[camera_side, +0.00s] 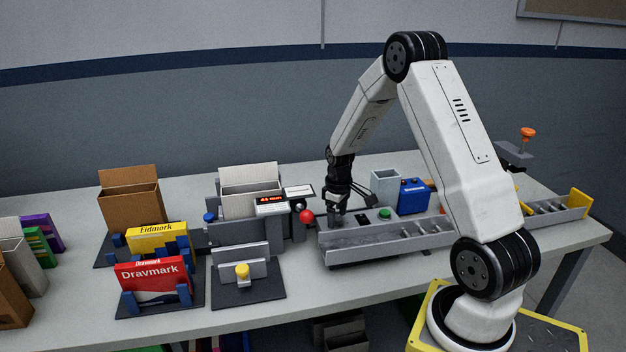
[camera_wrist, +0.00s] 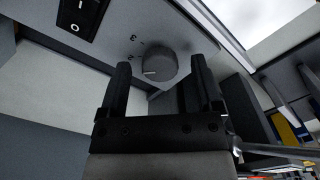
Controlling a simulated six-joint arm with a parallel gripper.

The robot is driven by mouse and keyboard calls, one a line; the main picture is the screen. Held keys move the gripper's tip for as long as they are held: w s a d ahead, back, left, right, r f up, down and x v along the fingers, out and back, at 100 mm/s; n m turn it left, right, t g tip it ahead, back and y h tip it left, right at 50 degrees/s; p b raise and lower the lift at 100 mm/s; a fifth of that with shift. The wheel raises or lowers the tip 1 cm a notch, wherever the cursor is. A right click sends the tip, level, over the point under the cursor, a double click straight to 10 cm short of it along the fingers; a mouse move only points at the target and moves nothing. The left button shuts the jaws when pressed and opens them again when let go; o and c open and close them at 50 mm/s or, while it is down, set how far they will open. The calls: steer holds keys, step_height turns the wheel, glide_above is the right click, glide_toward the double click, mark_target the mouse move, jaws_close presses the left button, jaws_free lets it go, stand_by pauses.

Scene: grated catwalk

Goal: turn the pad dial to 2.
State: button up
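The pad dial (camera_wrist: 160,67) is a round grey knob on a light grey panel in the wrist view. A short white pointer line on it points toward the picture's left. Small dark numerals sit on the panel to its upper left; one looks like a 3, the others are hard to read. My gripper (camera_wrist: 160,66) is open, with one dark finger on each side of the dial. I cannot tell whether either finger touches it. In the side view my gripper (camera_side: 337,216) points down at the panel's left end and hides the dial.
A black rocker switch (camera_wrist: 82,16) is beside the dial. A green button (camera_side: 385,213) is on the same panel. A grey bin (camera_side: 385,185) and blue box (camera_side: 413,197) stand behind. A red ball knob (camera_side: 306,216) is close on the left.

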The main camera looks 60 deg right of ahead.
mark_target(337, 217)
steer(key=shift+r, duration=0.15)
steer(key=shift+r, duration=3.75)
steer(key=shift+w+a+r, duration=0.1)
steer(key=shift+a, duration=0.05)
steer(key=w+a+r+t+h, duration=0.1)
steer(key=a+r+t, duration=0.1)
steer(key=a, duration=0.5)
steer(key=w+a+r+t, duration=0.2)
steer(key=a, duration=0.6)
steer(key=s+a+f+g+y, duration=0.1)
steer(key=s+a+f, duration=0.2)
steer(key=s+a, duration=0.7)
steer(key=shift+s+f, duration=0.2)
steer(key=shift+s, duration=0.6)
